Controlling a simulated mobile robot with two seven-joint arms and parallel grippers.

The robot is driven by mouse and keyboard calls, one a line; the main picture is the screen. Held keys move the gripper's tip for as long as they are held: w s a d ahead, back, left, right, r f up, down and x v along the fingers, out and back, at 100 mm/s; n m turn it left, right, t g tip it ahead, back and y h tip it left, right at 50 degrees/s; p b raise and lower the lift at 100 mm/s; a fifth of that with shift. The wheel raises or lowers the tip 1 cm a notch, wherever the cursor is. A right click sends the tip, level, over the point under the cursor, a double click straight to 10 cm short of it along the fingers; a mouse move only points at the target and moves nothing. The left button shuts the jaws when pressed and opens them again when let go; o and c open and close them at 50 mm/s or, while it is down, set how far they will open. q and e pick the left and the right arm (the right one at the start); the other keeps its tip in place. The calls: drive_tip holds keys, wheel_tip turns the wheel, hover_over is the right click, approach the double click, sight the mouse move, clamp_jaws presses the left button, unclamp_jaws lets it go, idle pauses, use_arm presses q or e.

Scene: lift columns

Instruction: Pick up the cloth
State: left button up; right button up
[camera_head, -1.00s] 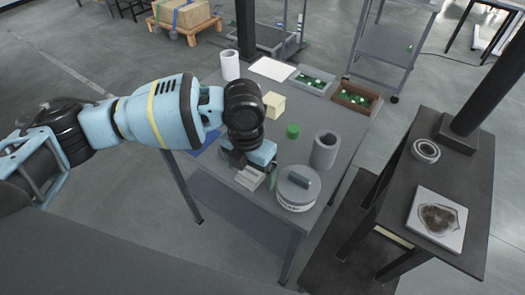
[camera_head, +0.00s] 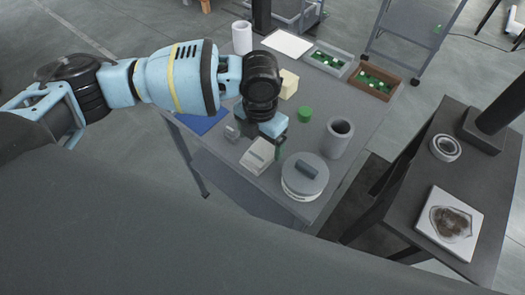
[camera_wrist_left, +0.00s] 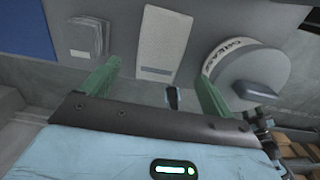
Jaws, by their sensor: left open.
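My left gripper (camera_head: 263,139) hangs over the near part of the grey table, pointing down. In the left wrist view (camera_wrist_left: 156,86) its green fingers are apart with nothing gripped. A pale rectangular folded-looking piece (camera_head: 259,154) lies below and just beyond the fingers; it also shows in the wrist view (camera_wrist_left: 163,42). A small grey layered piece (camera_wrist_left: 85,38) lies to its left, partly seen in the head view (camera_head: 232,131). I cannot tell for certain which of these is the cloth. My right gripper is not in view.
A lidded grease tin (camera_head: 304,177) stands close right of the gripper. A grey tube (camera_head: 339,138), green cylinder (camera_head: 305,114), yellow block (camera_head: 288,84) and blue sheet (camera_head: 203,120) are around it. Two bins (camera_head: 373,81) sit at the back right. A second table (camera_head: 437,177) stands right.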

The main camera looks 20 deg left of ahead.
sight(261, 152)
use_arm(q)
wheel_tip(261, 152, down, 5)
drive_tip(key=shift+w, duration=0.15)
drive_tip(key=c, duration=1.1)
drive_tip(key=shift+o, duration=0.2)
drive_tip(key=shift+r, duration=0.1)
wheel_tip(261, 152, up, 10)
